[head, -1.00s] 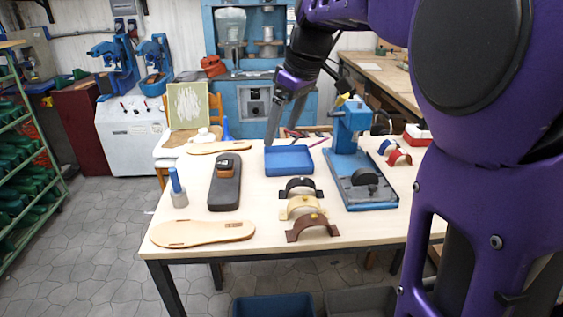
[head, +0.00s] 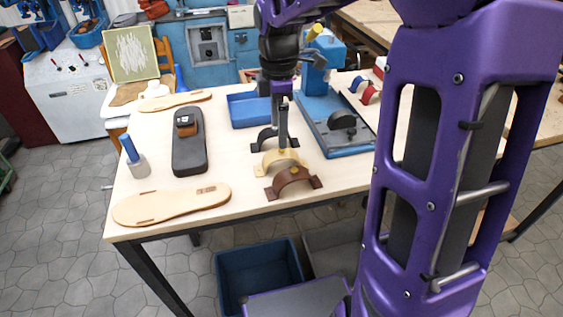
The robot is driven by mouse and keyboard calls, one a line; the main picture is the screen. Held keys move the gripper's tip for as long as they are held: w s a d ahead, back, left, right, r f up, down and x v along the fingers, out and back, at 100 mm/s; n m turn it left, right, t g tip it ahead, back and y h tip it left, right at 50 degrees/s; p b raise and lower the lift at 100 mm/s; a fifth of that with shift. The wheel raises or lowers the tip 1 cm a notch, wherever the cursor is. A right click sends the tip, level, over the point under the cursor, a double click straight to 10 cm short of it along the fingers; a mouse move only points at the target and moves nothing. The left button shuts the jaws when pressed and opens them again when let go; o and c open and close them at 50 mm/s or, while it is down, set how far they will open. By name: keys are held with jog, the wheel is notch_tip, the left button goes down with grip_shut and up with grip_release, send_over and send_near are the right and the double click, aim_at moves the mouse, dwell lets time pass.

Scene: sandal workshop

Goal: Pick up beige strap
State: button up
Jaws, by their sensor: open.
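The beige strap (head: 268,162) stands as a low arch with a yellowish buckle on the workbench, between a black strap (head: 264,136) behind it and a brown strap (head: 293,182) in front. My gripper (head: 283,143) points down over the straps, its dark fingers overlapping the black strap and reaching the beige strap's top edge in the picture. The fingers are seen nearly edge-on, so their gap is hard to see, and nothing shows held. I cannot tell whether they touch the beige strap. Part of the black strap is hidden behind the fingers.
A blue tray (head: 245,109) lies behind the straps and a blue press (head: 341,143) stands to the right. Blue and red straps (head: 369,95) are at right. Bare tabletop lies left of the straps.

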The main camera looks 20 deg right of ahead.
aim_at(281, 153)
notch_tip(281, 153, down, 3)
jog(key=f, duration=0.1)
jog(key=f+b, duration=0.1)
jog(key=f, duration=0.3)
jog(key=shift+s+d+f, duration=0.15)
jog(key=shift+d, duration=0.1)
grip_shut()
dwell(0.3)
